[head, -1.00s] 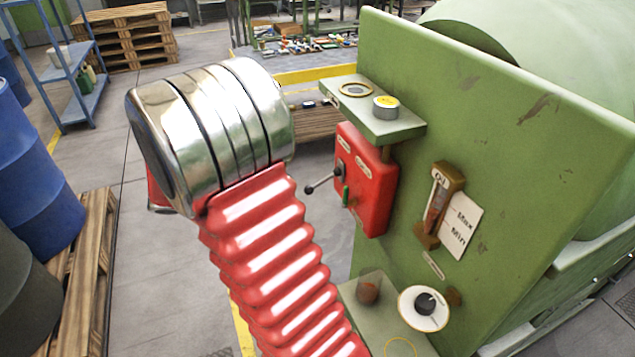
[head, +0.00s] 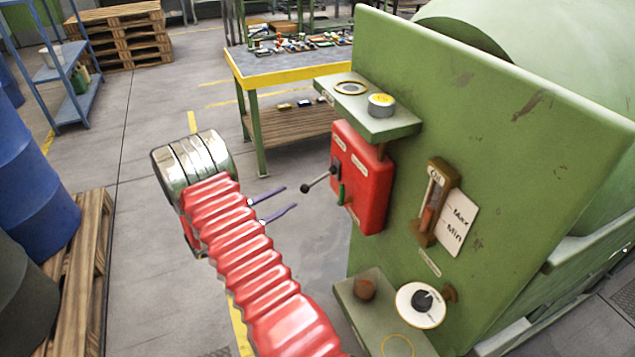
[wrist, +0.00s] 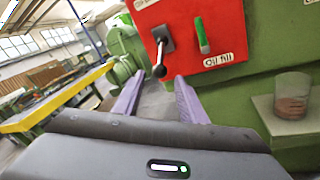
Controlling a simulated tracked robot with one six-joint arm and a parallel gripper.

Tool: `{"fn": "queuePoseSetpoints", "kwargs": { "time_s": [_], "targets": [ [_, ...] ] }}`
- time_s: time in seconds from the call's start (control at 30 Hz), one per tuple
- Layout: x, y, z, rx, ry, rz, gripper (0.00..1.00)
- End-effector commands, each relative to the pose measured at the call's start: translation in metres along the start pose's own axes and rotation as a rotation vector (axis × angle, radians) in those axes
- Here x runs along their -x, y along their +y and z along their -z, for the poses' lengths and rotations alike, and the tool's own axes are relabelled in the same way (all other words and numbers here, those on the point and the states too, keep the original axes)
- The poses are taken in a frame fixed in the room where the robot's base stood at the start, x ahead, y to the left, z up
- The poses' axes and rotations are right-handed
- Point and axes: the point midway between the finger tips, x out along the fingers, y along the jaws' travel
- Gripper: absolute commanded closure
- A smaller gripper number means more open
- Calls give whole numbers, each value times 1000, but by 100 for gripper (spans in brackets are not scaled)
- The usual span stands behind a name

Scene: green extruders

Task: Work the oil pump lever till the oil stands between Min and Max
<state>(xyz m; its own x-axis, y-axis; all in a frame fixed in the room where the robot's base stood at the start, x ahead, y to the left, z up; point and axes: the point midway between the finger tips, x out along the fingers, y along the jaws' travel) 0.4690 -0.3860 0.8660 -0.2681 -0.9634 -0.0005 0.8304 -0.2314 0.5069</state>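The red pump box (head: 375,190) is on the side of the green machine panel. Its lever (head: 319,181), a metal rod with a black knob, sticks out left from the box; it also shows in the wrist view (wrist: 160,58), its knob hanging down. My gripper (head: 290,197) is open and empty, its purple fingers apart, pointing at the lever knob just short of it. In the wrist view the knob appears between and beyond the fingertips (wrist: 158,82). The oil gauge (head: 433,205) holds reddish oil beside the Max and Min card (head: 458,222); its exact level is too small to read.
A green handle (head: 341,194) sits on the box close to the lever. A green shelf (head: 375,122) with a round tin juts out above. A lower ledge (head: 365,310) carries a cup and a dial (head: 422,305). A workbench (head: 285,75) stands behind; floor around my gripper is clear.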

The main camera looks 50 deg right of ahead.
Motion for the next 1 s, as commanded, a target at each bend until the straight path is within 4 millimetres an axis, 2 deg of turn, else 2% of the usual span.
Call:
{"fn": "queuePoseSetpoints", "kwargs": {
  "time_s": [0.47,0.67,1.0],
  "targets": [
    [-6,0,0,0,-1,1,62],
    [-27,-1,0,0,-3,2,62],
    [-79,0,0,-1,-2,2,62]
  ]
}}
